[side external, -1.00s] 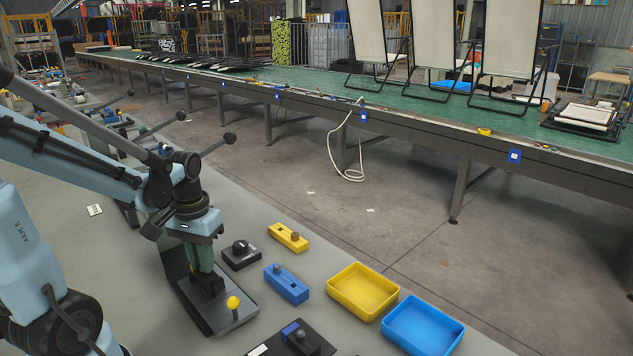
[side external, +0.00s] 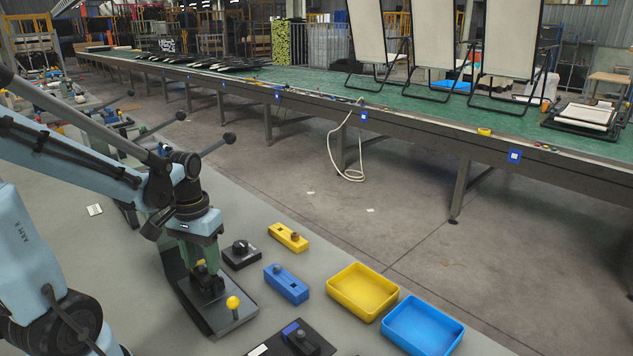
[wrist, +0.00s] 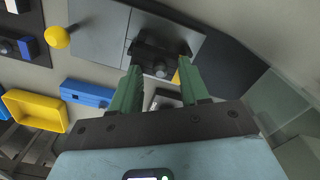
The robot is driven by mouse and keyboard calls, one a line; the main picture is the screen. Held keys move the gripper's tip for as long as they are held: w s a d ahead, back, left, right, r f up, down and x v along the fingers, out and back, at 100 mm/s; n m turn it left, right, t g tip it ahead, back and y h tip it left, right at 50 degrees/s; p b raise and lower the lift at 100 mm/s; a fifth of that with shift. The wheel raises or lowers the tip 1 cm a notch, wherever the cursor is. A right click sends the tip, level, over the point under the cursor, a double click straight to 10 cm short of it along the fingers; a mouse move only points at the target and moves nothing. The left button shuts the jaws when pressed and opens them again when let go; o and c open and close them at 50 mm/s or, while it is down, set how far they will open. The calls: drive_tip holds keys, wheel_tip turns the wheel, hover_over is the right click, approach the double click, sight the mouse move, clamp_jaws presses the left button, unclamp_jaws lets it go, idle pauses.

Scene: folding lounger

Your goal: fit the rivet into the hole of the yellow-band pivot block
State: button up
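The yellow-band pivot block (wrist: 150,52) is dark and sits on a grey plate (wrist: 100,30). A bit of its yellow band (wrist: 177,76) shows beside my right finger. In the side view the yellow band (side external: 200,265) shows at the foot of my gripper. A grey round-headed rivet (wrist: 161,70) stands at the block, between my fingers. I cannot tell how deep it sits in the hole, which is hidden. My gripper (wrist: 160,76) has green fingers, spread apart with visible gaps beside the rivet. In the side view my gripper (side external: 207,272) is low over the plate.
A yellow ball knob (side external: 233,303) stands on the plate's near end. To the right are a black block with a knob (side external: 241,255), a blue block (side external: 286,284), a yellow block (side external: 288,237), a blue-band block (side external: 300,338), and yellow (side external: 345,306) and blue (side external: 405,343) trays.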

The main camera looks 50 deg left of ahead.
sight(203, 264)
drive_tip(key=shift+r, duration=0.1)
wheel_tip(203, 264, up, 12)
idle(1.0)
drive_tip(key=w+d+f+m+t, duration=0.2)
drive_tip(key=d+m+t, duration=0.1)
drive_tip(key=d, duration=0.4)
drive_tip(key=w+d+f+m+t, duration=0.2)
drive_tip(key=w+d+m+t, duration=0.1)
drive_tip(key=d, duration=0.4)
drive_tip(key=shift+w+f+t, duration=0.25)
drive_tip(key=shift+f+t, duration=0.15)
drive_tip(key=shift+t, duration=0.2)
